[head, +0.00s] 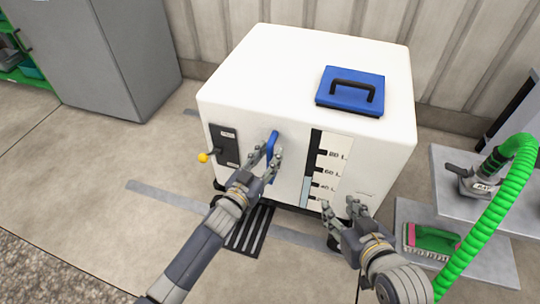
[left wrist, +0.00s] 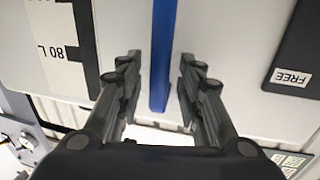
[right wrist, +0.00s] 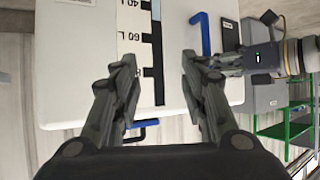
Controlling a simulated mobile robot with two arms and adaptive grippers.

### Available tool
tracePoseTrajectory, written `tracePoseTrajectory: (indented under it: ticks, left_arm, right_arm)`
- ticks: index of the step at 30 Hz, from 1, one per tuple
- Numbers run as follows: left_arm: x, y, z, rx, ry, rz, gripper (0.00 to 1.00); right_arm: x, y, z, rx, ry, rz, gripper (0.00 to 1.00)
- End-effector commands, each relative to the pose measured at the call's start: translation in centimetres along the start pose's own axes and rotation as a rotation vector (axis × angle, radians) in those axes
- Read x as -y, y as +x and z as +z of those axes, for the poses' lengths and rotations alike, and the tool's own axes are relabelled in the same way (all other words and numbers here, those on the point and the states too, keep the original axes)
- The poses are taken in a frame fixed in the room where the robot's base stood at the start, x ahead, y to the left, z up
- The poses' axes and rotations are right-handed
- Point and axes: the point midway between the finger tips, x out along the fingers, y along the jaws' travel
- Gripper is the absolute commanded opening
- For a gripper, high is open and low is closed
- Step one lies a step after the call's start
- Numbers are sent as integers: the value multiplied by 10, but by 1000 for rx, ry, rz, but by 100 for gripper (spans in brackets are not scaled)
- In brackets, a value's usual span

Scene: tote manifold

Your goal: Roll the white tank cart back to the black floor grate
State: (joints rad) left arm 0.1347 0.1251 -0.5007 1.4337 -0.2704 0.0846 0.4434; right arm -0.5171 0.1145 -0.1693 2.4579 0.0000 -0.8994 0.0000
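The white tank cart (head: 300,70) stands in front of me, with a blue lid with a black handle (head: 350,90) on top and a level scale (head: 328,165) on its front. A blue vertical handle (head: 272,146) is on the front face; it also shows in the left wrist view (left wrist: 163,55). My left gripper (head: 264,163) is open, its fingers on either side of the blue handle with gaps showing. My right gripper (head: 342,212) is open and empty near the front's lower right. The black floor grate (head: 250,228) shows partly below the cart's front edge; my left arm hides some.
A yellow-tipped lever (head: 204,157) sticks out at the cart's front left. A grey cabinet (head: 95,55) stands at the back left. A grey shelf (head: 475,215) with a green hose (head: 490,215) and brush (head: 432,241) is at the right. Floor at the left is clear.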

Motion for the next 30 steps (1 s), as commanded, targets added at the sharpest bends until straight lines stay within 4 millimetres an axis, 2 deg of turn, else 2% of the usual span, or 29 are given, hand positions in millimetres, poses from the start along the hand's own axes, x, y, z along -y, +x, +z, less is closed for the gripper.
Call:
tracePoseTrajectory:
  ticks: [6,15,17,20,30]
  left_arm:
    - [0,11,-1,-1,0,1,34]
    - [0,12,-1,0,0,1,34]
    - [0,12,-1,0,0,1,23]
    - [0,12,0,0,0,1,0]
    - [6,10,0,1,1,0,0]
  right_arm:
    - [2,2,-15,-73,0,-5,40]
    - [2,2,-17,-82,0,-5,40]
    - [2,2,-17,-82,0,-5,40]
    - [2,2,-17,-81,0,-5,40]
    - [2,2,-16,-69,0,-5,40]
